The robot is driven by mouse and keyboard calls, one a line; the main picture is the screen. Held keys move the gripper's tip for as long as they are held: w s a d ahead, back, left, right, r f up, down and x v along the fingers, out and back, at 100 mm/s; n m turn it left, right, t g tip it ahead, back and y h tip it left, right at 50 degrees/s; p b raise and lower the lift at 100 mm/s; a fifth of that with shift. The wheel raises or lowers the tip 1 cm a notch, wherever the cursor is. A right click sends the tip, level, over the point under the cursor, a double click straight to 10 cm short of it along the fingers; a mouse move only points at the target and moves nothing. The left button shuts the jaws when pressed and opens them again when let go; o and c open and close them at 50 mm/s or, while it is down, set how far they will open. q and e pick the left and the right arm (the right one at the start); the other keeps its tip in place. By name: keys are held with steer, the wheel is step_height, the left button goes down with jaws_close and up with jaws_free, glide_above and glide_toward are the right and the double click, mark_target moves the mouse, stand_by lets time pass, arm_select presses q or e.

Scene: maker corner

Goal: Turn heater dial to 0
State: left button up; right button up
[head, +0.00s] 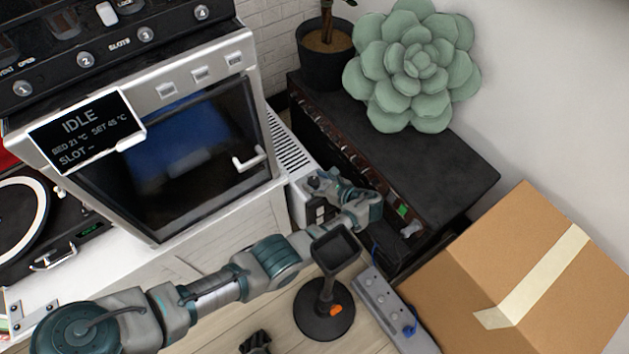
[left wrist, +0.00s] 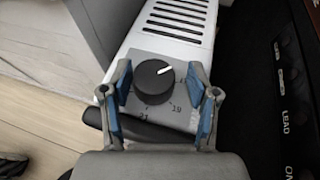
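The heater (head: 290,150) is a narrow white unit with a slotted top, standing between the printer and the black amplifier in the head view. In the left wrist view its slotted top (left wrist: 178,22) and black round dial (left wrist: 154,82) show. The dial has a white pointer line aimed to the upper right; marks 19 and 21 are readable beside it. My left gripper (head: 322,187) is at the heater's near end. In the left wrist view its blue-padded fingers (left wrist: 160,100) are open on either side of the dial, with gaps visible. My right gripper is not in view.
A printer (head: 165,130) with an IDLE screen stands left of the heater. The black amplifier (head: 430,165) is close on the right. A cardboard box (head: 520,270), a power strip (head: 390,310) and a dark round-based stand (head: 323,310) are on the floor nearby.

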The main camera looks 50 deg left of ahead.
mark_target(315, 180)
arm_select(q)
steer(key=shift+s+a, duration=0.1)
stand_by(0.3)
steer(key=shift+a+r, duration=0.1)
steer(key=shift+r, duration=0.65)
step_height(315, 180, up, 8)
steer(key=shift+f, duration=0.1)
steer(key=shift+r, duration=0.25)
